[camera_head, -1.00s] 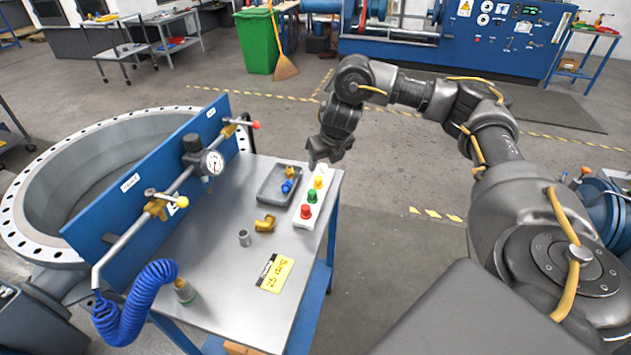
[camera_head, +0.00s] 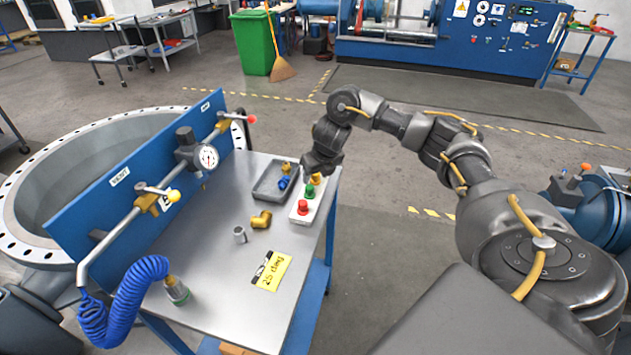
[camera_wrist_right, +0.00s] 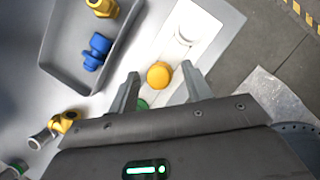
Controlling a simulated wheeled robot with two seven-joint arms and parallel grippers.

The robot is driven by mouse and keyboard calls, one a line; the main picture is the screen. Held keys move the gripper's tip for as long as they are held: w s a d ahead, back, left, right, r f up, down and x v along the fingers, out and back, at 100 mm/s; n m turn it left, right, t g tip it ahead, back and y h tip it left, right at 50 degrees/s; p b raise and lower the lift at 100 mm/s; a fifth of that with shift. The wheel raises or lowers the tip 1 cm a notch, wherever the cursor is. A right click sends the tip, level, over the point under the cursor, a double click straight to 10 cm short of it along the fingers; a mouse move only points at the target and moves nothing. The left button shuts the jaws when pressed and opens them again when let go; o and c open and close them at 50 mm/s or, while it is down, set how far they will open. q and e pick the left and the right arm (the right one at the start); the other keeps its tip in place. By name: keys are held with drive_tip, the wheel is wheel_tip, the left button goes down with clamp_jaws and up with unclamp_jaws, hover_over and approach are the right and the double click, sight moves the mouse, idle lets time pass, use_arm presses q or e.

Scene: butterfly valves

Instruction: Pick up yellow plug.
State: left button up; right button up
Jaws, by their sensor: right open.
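The yellow plug (camera_wrist_right: 159,75) stands in the white block (camera_wrist_right: 170,45) and lies between the open fingers of my right gripper (camera_wrist_right: 160,85) in the right wrist view. I cannot tell whether the fingers touch it. In the head view the yellow plug (camera_head: 316,178) shows just below my right gripper (camera_head: 315,172), at the far end of the row. Nearer in the same white block (camera_head: 298,219) are a green plug (camera_head: 310,191) and a red plug (camera_head: 303,207). In the wrist view the green plug (camera_wrist_right: 143,104) is mostly hidden by my gripper. My left gripper is not seen.
A grey tray (camera_wrist_right: 85,80) left of the block holds a blue fitting (camera_wrist_right: 96,51) and a brass fitting (camera_wrist_right: 103,7). A brass elbow (camera_head: 261,220), a grey sleeve (camera_head: 240,235) and a yellow label (camera_head: 272,271) lie on the table. The blue valve panel (camera_head: 100,200) stands at left.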

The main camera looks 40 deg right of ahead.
drive_tip(key=shift+r, duration=0.1)
drive_tip(key=c, duration=0.9)
drive_tip(key=shift+r, duration=0.1)
drive_tip(key=shift+r, duration=0.25)
wheel_tip(320, 180, up, 2)
drive_tip(key=shift+r, duration=0.25)
drive_tip(key=s+a+r+p, duration=0.2)
drive_tip(key=s+r+p, duration=0.1)
drive_tip(key=s+r, duration=0.2)
drive_tip(key=s+a+r+p, duration=0.3)
drive_tip(key=s+r, duration=0.1)
drive_tip(key=s, duration=0.4)
drive_tip(key=shift+r, duration=0.35)
